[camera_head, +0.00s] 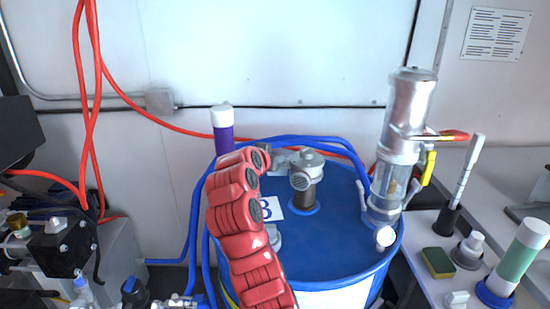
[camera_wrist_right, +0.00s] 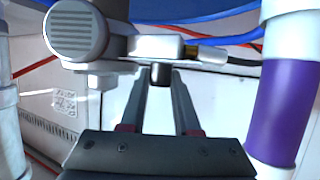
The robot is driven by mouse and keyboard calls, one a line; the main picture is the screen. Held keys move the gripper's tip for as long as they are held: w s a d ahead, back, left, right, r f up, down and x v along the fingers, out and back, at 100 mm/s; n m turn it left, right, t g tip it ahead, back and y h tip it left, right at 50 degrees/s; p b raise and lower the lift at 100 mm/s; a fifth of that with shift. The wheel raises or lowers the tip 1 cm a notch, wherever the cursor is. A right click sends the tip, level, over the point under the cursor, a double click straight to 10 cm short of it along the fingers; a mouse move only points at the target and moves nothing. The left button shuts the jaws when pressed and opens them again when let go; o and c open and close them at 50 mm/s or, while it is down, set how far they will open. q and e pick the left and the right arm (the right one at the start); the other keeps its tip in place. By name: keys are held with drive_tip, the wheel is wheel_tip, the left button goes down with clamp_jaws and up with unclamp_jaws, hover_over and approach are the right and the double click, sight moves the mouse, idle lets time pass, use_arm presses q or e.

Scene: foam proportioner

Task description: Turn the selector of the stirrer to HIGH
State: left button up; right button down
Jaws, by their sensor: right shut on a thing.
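The stirrer (camera_head: 306,172) stands on the blue drum lid, with a grey vented motor head on a dark stem. In the right wrist view its round vented motor (camera_wrist_right: 78,30) is at the upper left, with a pale housing (camera_wrist_right: 152,46) reaching right from it. A small dark knob, seemingly the selector (camera_wrist_right: 160,74), hangs under that housing. My right gripper (camera_wrist_right: 159,80) is shut on this knob, one finger on each side. I cannot read the selector's setting. In the head view my red right arm hides the gripper. My left gripper is not in view.
A purple bottle (camera_head: 224,140) with white cap stands behind my arm.

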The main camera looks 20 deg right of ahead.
drive_tip(key=c, duration=0.6)
unclamp_jaws()
